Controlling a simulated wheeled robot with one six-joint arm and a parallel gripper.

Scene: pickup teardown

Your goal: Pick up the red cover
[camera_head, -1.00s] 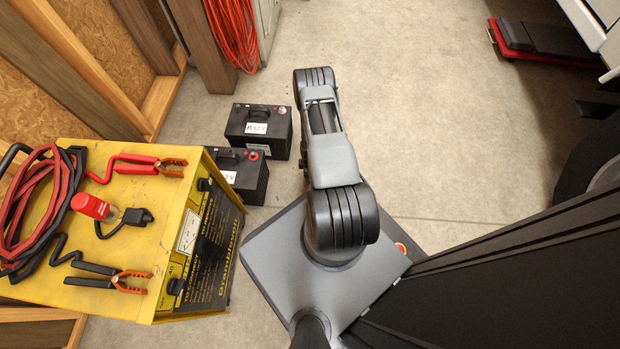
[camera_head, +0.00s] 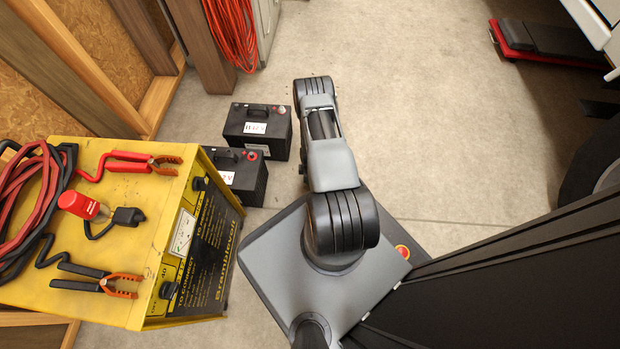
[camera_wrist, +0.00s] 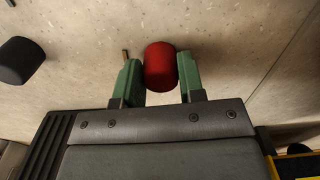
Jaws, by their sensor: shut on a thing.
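The red cover (camera_wrist: 160,66) shows in the wrist view as a short, round red piece with a domed end. It sits between the green fingers of my gripper (camera_wrist: 161,78), which is shut on it. The speckled pale floor shows behind it; I cannot tell how far above the floor it is. In the head view the gripper and this cover are hidden behind or below my arm.
A yellow charger (camera_head: 140,235) with cables, clamps and a small red-capped item (camera_head: 80,205) stands left. Two black batteries (camera_head: 258,128) (camera_head: 238,176) stand on the floor beyond it. A black round thing (camera_wrist: 20,61) is left in the wrist view. Floor at upper middle is clear.

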